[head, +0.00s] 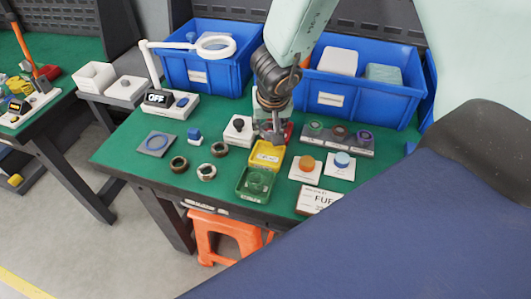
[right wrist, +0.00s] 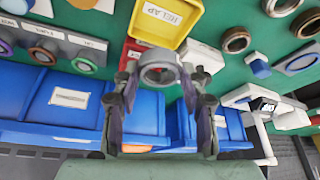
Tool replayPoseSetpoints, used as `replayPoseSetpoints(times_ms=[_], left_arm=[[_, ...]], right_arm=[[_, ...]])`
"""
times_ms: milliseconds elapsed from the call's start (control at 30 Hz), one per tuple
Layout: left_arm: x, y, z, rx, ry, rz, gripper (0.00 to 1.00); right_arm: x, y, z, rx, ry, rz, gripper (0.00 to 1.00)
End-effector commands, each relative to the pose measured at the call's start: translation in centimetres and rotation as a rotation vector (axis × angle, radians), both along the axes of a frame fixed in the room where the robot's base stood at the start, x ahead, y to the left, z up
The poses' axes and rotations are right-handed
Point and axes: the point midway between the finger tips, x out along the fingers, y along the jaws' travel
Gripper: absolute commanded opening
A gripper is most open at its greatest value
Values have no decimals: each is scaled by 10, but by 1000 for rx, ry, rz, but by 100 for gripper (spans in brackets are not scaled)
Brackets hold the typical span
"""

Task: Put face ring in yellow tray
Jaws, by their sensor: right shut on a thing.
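My right gripper (head: 272,138) is above the green table, just behind the yellow tray (head: 266,148). In the right wrist view, the right gripper (right wrist: 162,75) is shut on a grey face ring (right wrist: 158,58), held between its fingertips. The ring is hard to make out in the head view, where the gripper covers it. The yellow tray also shows in the right wrist view (right wrist: 186,38), with a white label inside. The ring appears close to the tray's edge there; I cannot tell its height above it. My left gripper is not in view.
A green tray (head: 241,194) adjoins the yellow tray in front, and a red tray (head: 289,131) is partly hidden behind it. Several loose rings (head: 179,163) lie to the left. Blocks with orange (head: 306,162) and blue knobs stand right. Blue bins (head: 365,99) line the back.

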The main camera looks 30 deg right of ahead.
Motion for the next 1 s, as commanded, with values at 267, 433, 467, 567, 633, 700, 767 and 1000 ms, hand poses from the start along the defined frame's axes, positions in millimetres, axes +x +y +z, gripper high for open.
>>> replayPoseSetpoints(times_ms=[267,433,467,567,633,700,767,1000], left_arm=[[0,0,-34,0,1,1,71],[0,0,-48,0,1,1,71],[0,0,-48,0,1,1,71],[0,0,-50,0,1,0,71],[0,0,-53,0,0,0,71],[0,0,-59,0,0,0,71],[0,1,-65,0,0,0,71],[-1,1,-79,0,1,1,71]], right_arm=[[0,1,-40,0,0,1,10],[1,1,-57,-1,0,2,10],[2,1,-58,-1,0,2,10],[3,2,-60,-1,0,2,10],[3,2,-64,-1,0,2,10],[3,3,-71,-1,0,2,10],[4,3,-78,-1,0,2,10],[4,3,-96,-1,0,2,10]])
